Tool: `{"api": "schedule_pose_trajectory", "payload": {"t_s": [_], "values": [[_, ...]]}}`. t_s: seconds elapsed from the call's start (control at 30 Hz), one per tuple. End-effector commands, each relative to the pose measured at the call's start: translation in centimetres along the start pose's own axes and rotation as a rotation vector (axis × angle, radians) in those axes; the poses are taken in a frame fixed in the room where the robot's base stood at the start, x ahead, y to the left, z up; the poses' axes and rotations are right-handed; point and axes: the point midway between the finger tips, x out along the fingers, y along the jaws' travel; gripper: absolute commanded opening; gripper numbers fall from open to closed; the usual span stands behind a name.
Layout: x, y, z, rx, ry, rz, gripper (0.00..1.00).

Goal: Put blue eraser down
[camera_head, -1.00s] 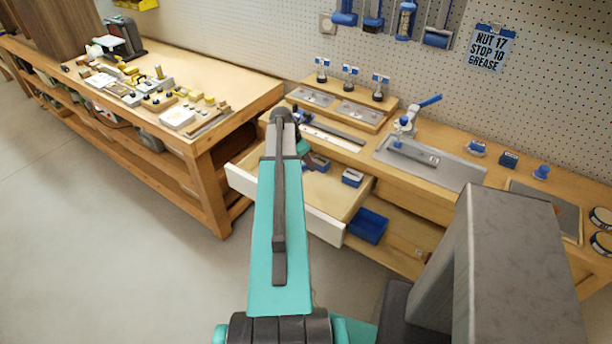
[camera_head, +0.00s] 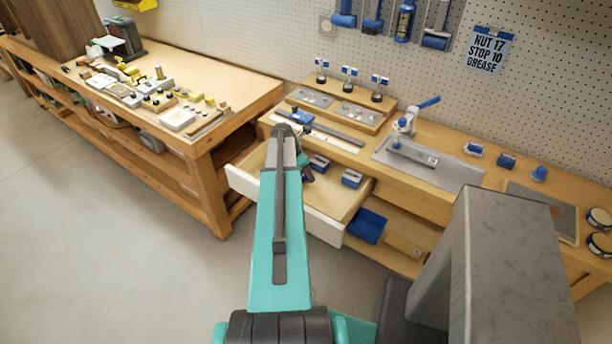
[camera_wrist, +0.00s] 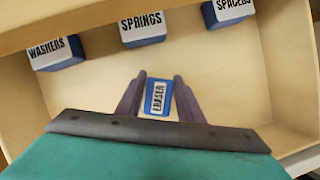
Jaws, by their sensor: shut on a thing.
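A blue eraser (camera_wrist: 158,97) with a white label reading ERASER sits between the two fingers of my gripper (camera_wrist: 160,82) in the wrist view. The gripper is shut on it, over the pale wooden floor of the open drawer (camera_wrist: 105,88). I cannot tell whether the eraser touches that floor. In the head view the drawer (camera_head: 325,227) is pulled out from the bench, and my gripper (camera_head: 306,174) is inside its outline, partly behind my arm. The eraser cannot be made out there.
Boxes labelled WASHERS (camera_wrist: 56,53), SPRINGS (camera_wrist: 142,24) and SPACERS (camera_wrist: 228,11) line the drawer's far side. Drawer floor is clear around the gripper. A blue bin (camera_head: 367,226) sits below the drawer. A blue item (camera_head: 294,116) lies on the bench above.

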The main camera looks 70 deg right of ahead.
Motion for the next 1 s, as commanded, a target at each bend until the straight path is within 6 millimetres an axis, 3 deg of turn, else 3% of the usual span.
{"api": "schedule_pose_trajectory", "payload": {"t_s": [0.2, 0.67, 0.7, 0.77, 0.8, 1.0], "values": [[1.5, 0.0, -0.6, 0.000, 0.000, -0.001, 0.16], [1.9, 0.0, -0.8, 0.000, 0.000, 0.000, 0.16], [1.8, 0.0, -0.8, 0.000, 0.000, 0.001, 0.39], [1.8, 0.0, -0.8, 0.000, 0.000, 0.001, 0.49], [1.8, 0.0, -0.8, 0.000, 0.000, 0.001, 0.53], [1.8, 0.0, -0.8, 0.000, 0.000, 0.000, 0.53]]}}
